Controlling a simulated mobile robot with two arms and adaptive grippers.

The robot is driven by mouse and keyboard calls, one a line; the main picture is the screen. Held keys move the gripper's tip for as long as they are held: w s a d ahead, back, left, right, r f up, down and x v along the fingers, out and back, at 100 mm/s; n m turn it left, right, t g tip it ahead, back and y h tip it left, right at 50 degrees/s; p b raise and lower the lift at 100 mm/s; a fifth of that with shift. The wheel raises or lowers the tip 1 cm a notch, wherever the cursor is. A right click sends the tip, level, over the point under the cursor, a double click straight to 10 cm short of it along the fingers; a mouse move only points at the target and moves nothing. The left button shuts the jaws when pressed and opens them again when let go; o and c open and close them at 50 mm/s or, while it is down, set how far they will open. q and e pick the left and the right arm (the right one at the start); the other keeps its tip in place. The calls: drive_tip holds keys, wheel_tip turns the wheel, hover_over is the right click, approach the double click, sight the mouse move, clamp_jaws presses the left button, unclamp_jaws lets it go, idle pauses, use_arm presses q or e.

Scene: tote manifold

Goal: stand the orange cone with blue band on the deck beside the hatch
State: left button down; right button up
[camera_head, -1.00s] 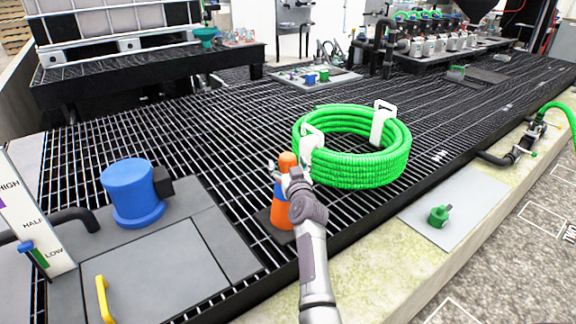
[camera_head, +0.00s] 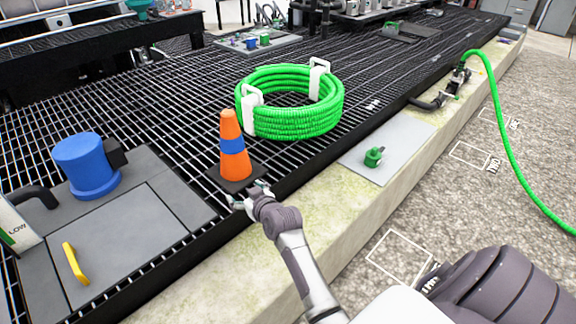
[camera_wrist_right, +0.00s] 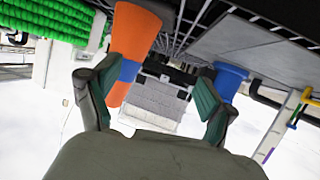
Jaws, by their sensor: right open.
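The orange cone with blue band (camera_head: 233,148) stands upright on its dark square base on the black grating, just right of the grey hatch (camera_head: 125,236) with the yellow handle. My right gripper (camera_head: 249,196) is open and empty at the near side of the cone's base, low by the deck edge. In the right wrist view the cone (camera_wrist_right: 133,35) appears upside down beyond the left finger, and the space between the open fingers (camera_wrist_right: 155,95) holds nothing. I cannot tell whether a finger touches the cone. My left gripper does not show.
A coiled green hose (camera_head: 290,103) lies just behind and right of the cone. A blue cylinder (camera_head: 87,165) stands on the plates at left. A grey plate with a green fitting (camera_head: 374,156) lies at right. Open grating extends behind the cone.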

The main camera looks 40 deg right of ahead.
drive_tip(key=s+a+f+g, duration=0.3)
drive_tip(key=s+f, duration=0.1)
drive_tip(key=s, duration=0.7)
drive_tip(key=s+a+f+n+g, duration=0.1)
drive_tip(key=s+a+f+g, duration=0.2)
drive_tip(key=s, duration=0.9)
drive_tip(key=s+a+f+g+y, duration=0.1)
drive_tip(key=s+a+f+g, duration=0.2)
drive_tip(key=s, duration=0.9)
wheel_tip(320, 180, down, 2)
drive_tip(key=shift+a+f+n+g, duration=0.15)
drive_tip(key=shift+n+g, duration=0.25)
drive_tip(key=shift+g, duration=0.4)
